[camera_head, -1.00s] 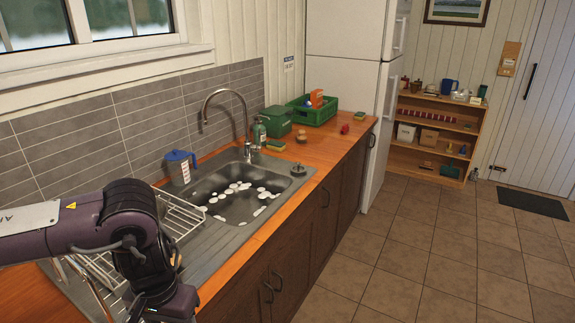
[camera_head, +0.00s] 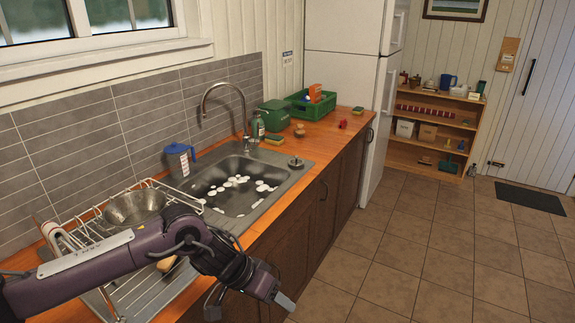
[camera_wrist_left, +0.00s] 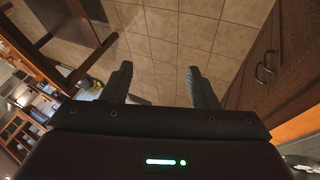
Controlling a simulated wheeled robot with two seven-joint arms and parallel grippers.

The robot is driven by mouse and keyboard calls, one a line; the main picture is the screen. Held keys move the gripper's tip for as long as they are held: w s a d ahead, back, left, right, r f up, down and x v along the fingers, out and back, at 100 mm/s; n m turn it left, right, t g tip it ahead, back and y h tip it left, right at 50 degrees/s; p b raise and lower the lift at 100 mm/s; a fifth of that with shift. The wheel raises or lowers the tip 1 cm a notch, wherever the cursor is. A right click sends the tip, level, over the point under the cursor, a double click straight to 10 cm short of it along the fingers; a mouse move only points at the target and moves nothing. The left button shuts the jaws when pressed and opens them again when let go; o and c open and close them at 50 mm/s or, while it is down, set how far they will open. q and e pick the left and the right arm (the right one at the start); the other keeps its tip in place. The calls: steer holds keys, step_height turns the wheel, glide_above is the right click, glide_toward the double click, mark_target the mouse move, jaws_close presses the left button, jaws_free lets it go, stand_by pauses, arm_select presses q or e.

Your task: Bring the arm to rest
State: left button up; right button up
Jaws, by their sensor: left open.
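My left arm comes in from the left across the dish rack and the counter's front edge. Its gripper (camera_head: 285,300) hangs in front of the lower cupboards, over the floor side. In the left wrist view the gripper (camera_wrist_left: 160,82) has its two dark fingers well apart, with nothing between them but floor tiles beyond. My right gripper is not in view.
The dish rack (camera_head: 92,222) holds a metal bowl (camera_head: 135,207) and other items, partly behind my arm. The sink (camera_head: 240,210), a blue-lidded jug (camera_head: 179,160) and a green crate (camera_head: 312,107) are farther back. The tiled floor (camera_head: 425,255) at right is clear.

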arm_select(q)
steer(key=w+d+f+n+t+h, duration=0.1)
steer(key=w+d+f+t+h, duration=0.1)
steer(key=w+f, duration=0.3)
steer(key=w+d+f+t+h, duration=0.1)
steer(key=w+f+t, duration=0.1)
steer(key=f, duration=0.5)
steer(key=s+a+f+n+t+y, duration=0.1)
steer(key=s+a+f, duration=0.15)
steer(key=f, duration=0.45)
steer(key=s+a+f+n+y, duration=0.1)
steer(key=s+a+f+y, duration=0.1)
steer(key=a+f, duration=0.35)
steer(key=s+a+f+n+t+y, duration=0.1)
steer(key=s+a+f, duration=0.1)
steer(key=f, duration=0.7)
steer(key=s+a+f+g+y, duration=0.2)
steer(key=s+a+f, duration=0.2)
steer(key=s, duration=0.9)
steer(key=s+a+f+g+y, duration=0.2)
steer(key=s+a+f, duration=0.2)
steer(key=s+f, duration=0.6)
steer(key=s+a+f+g+y+b, duration=0.1)
steer(key=s+a+f, duration=0.4)
steer(key=s, duration=1.3)
step_height(320, 180, down, 2)
steer(key=shift+f+n+g+y, duration=0.1)
steer(key=shift+n+g+y, duration=0.2)
steer(key=shift+g+y, duration=0.15)
